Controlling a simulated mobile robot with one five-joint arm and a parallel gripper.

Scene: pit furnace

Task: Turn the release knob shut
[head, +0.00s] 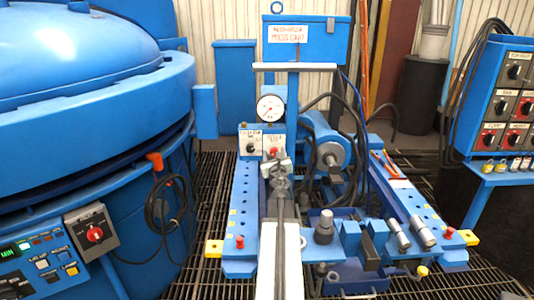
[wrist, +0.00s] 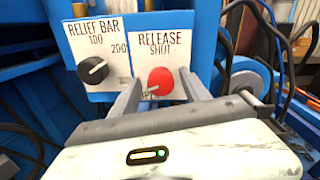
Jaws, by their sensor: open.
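The release knob (wrist: 161,81) is round and red, on a white plate (wrist: 168,50) marked RELEASE and SHUT. Its pale pointer mark is at the knob's lower left, away from the word SHUT above. A label below the knob is mostly hidden. My gripper (wrist: 161,77) is open, with one finger on each side of the knob. I cannot tell whether either finger touches it. In the head view my gripper (head: 278,163) is in front of the release plate (head: 275,141), on the blue press cart, and partly hides the knob.
A black relief bar knob (wrist: 93,70) is just left of my gripper. A pressure gauge (head: 270,107) is above the plates. A blue cylinder (head: 329,148) and dark hoses are to the right. The big blue furnace (head: 95,100) fills the left.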

